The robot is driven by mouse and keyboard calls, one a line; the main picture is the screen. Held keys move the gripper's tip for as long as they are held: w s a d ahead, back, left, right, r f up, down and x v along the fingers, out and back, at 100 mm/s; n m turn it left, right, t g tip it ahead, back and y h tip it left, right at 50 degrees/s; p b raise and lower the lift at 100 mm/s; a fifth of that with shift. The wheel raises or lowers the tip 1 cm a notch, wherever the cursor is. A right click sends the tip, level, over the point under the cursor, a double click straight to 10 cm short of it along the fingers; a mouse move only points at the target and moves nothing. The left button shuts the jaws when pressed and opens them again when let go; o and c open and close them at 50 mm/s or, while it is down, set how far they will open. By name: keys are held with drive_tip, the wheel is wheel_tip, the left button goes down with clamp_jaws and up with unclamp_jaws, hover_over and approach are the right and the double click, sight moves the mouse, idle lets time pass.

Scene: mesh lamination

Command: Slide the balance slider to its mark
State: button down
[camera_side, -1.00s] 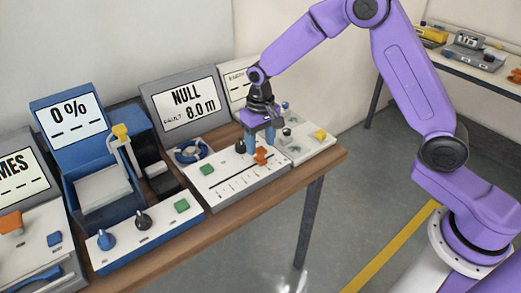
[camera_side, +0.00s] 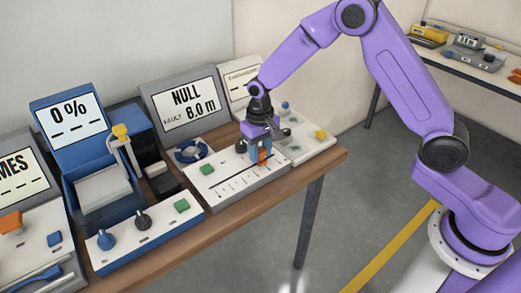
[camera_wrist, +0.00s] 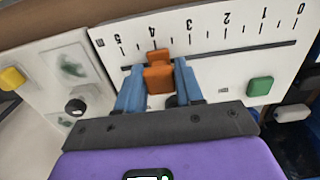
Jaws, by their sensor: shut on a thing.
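The orange balance slider (camera_wrist: 158,75) sits in a dark slot on a white panel (camera_wrist: 215,70) with a scale printed 0 to 5. In the wrist view the slider is close to the 4. My gripper (camera_wrist: 158,82) has its two blue fingers on either side of the orange knob, shut on it. In the side view my gripper (camera_side: 260,156) is down at the panel, and the slider (camera_side: 263,157) is partly hidden by a finger. I cannot make out a separate target mark.
A green button (camera_wrist: 260,86) is on the same panel. A screen behind (camera_side: 188,106) reads "NULL" and "6.0 m". A panel with a yellow button (camera_side: 321,134) adjoins on the right. A blue device (camera_side: 95,160) stands on the left.

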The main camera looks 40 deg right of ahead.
drive_tip(key=a, duration=1.6)
drive_tip(key=shift+a, duration=0.3)
drive_tip(key=c, duration=0.8)
unclamp_jaws()
drive_tip(key=shift+r, duration=0.25)
wheel_tip(320, 180, up, 17)
drive_tip(key=shift+s, duration=0.15)
